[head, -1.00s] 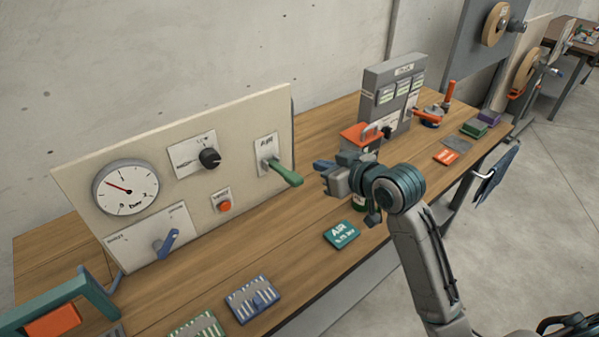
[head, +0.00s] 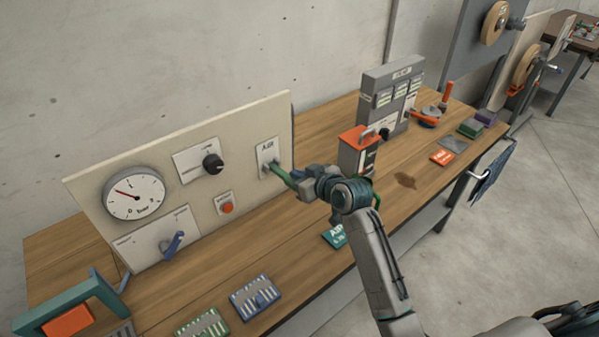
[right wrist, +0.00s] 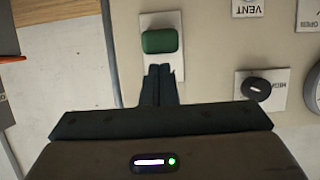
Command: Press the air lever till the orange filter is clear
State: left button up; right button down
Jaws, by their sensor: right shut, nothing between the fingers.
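The green air lever (head: 281,174) sticks out from the white plate marked AIR on the upright panel. In the right wrist view its green grip (right wrist: 159,41) is just beyond my fingertips. My right gripper (head: 298,181) is shut and empty, close to the lever's end; I cannot tell whether it touches. The closed fingers (right wrist: 159,72) point at the grip in the right wrist view. An orange-topped unit (head: 357,150) stands behind my right wrist, partly hidden. Another orange block (head: 68,320) sits by a teal frame at the lower left. I cannot tell which is the filter. My left gripper is out of view.
The panel also carries a pressure gauge (head: 134,196), black knob (head: 212,164), red button (head: 227,208) and blue lever (head: 174,242). A grey cabinet (head: 391,92) stands further right. A brown patch (head: 406,180) marks the bench.

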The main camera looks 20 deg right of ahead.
jog(key=shift+s+f, duration=0.1)
jog(key=shift+f, duration=0.2)
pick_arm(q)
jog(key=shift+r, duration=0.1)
pick_arm(e)
jog(key=shift+f, duration=0.1)
jog(key=shift+f+b, duration=0.2)
jog(key=shift+b, duration=0.35)
pick_arm(q)
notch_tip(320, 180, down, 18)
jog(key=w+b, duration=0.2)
jog(key=b, duration=1.6)
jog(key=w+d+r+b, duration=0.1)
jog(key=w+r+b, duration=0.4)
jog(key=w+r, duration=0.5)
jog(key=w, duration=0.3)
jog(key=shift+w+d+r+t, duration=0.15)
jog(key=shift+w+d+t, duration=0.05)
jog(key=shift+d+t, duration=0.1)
pick_arm(e)
notch_tip(320, 180, down, 7)
jog(key=t+y, duration=0.2)
jog(key=t, duration=0.4)
jog(key=shift+s, duration=0.3)
